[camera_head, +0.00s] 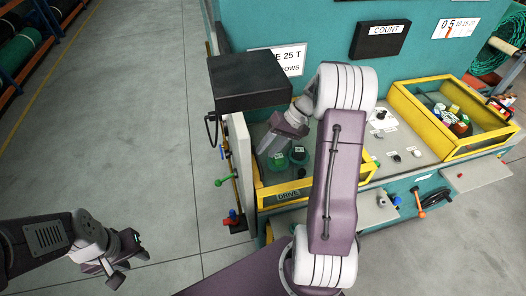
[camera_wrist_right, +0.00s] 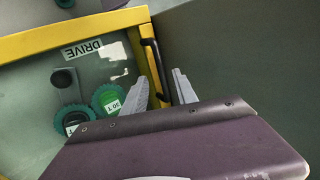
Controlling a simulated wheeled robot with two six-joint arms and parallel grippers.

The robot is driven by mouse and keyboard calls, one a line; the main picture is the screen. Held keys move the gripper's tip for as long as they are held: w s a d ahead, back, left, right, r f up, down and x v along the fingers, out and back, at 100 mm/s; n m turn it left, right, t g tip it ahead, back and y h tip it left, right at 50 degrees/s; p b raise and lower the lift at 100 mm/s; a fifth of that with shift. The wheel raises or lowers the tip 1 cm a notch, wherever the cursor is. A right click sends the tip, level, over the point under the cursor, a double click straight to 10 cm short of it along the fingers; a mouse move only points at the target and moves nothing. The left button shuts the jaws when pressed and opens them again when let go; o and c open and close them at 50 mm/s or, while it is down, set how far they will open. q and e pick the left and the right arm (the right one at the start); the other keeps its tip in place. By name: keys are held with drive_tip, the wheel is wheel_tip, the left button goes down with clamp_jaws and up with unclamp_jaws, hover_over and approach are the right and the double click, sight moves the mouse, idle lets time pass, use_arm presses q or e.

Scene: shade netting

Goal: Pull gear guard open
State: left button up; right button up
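The gear guard (camera_wrist_right: 75,33) is a yellow frame with a clear panel and a DRIVE label; green gears (camera_wrist_right: 108,98) show behind it. In the head view its lower yellow edge (camera_head: 272,198) shows, and my right arm covers part of it. A black bar handle (camera_wrist_right: 150,57) is on the frame's side. My right gripper (camera_wrist_right: 166,76) is open, with one finger on each side of the handle; contact cannot be told. My left gripper (camera_head: 128,262) is open and empty over the floor at lower left.
A black box (camera_head: 250,82) overhangs the guard's left side. Coloured valves (camera_head: 222,181) stick out at the machine's left end. The floor (camera_head: 130,130) at left is clear.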

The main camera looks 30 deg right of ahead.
sight(263, 166)
drive_tip(key=shift+w+a+f, duration=0.4)
drive_tip(key=shift+f, duration=0.2)
drive_tip(key=shift+w+a+f, duration=0.35)
drive_tip(key=shift+f, duration=0.25)
drive_tip(key=shift+a+f, duration=0.15)
drive_tip(key=shift+s, duration=0.55)
drive_tip(key=shift+w, duration=0.2)
clamp_jaws()
